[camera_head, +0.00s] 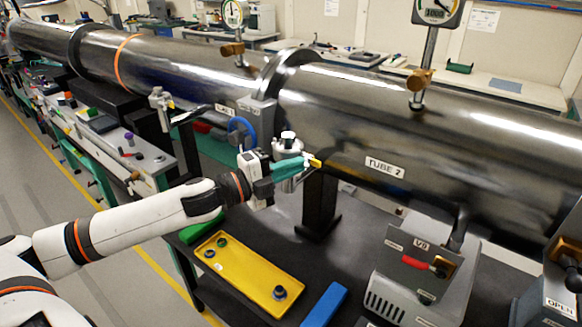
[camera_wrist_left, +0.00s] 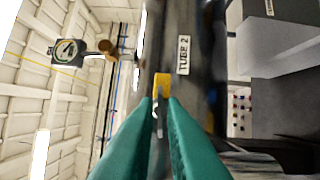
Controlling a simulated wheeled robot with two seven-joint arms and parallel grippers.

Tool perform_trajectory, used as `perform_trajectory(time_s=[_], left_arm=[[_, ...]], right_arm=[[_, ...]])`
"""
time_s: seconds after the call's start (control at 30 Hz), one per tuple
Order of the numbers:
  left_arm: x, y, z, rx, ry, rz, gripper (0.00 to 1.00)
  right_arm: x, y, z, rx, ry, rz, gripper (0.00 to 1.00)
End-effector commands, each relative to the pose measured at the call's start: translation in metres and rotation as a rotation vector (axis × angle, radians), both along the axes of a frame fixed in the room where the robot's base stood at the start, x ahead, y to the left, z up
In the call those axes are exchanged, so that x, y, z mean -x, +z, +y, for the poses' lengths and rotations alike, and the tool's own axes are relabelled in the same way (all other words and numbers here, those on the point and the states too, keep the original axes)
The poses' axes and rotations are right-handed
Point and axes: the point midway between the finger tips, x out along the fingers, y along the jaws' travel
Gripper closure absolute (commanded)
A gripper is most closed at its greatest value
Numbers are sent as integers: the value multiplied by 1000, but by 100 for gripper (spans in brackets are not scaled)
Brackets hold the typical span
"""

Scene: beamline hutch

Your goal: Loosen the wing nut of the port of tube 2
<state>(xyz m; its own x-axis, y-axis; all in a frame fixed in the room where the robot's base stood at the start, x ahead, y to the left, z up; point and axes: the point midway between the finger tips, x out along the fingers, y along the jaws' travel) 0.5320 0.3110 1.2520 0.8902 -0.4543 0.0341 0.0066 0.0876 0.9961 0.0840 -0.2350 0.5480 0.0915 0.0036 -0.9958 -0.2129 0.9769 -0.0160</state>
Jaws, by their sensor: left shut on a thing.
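Tube 2 (camera_head: 390,130) is the large shiny steel tube on the right, marked by a "TUBE 2" label (camera_head: 385,167); the label also shows in the wrist view (camera_wrist_left: 184,55). A small metal port (camera_head: 288,145) stands at its near side, left of the label. My left gripper (camera_head: 306,163) reaches it from the left with its teal fingers level. They are shut on the small yellow wing nut (camera_head: 315,163), which shows between the fingertips in the wrist view (camera_wrist_left: 162,84). The fingers hide part of the port. My right gripper is not in view.
Below lies a yellow tray (camera_head: 245,275) with a few small round parts, beside a blue block (camera_head: 325,304). A grey pump box (camera_head: 415,280) with a red handle stands at right. A blue handwheel (camera_head: 241,133) is close behind my left wrist. Gauges (camera_head: 437,12) rise above the tubes.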

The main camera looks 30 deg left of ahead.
Motion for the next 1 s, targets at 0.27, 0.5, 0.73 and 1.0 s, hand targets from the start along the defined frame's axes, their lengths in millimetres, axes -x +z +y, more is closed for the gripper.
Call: perform_trajectory(time_s=[0.27, 0.5, 0.73, 1.0], left_arm=[[0, -2, 0, 56, 1, 5, 100], [0, -4, -1, 214, 0, 17, 100], [0, -6, -1, 429, 1, 36, 100], [0, -7, -3, 684, 1, 55, 100]], right_arm=[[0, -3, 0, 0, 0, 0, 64], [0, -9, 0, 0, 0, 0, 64], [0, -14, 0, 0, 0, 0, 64], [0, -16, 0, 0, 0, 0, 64]])
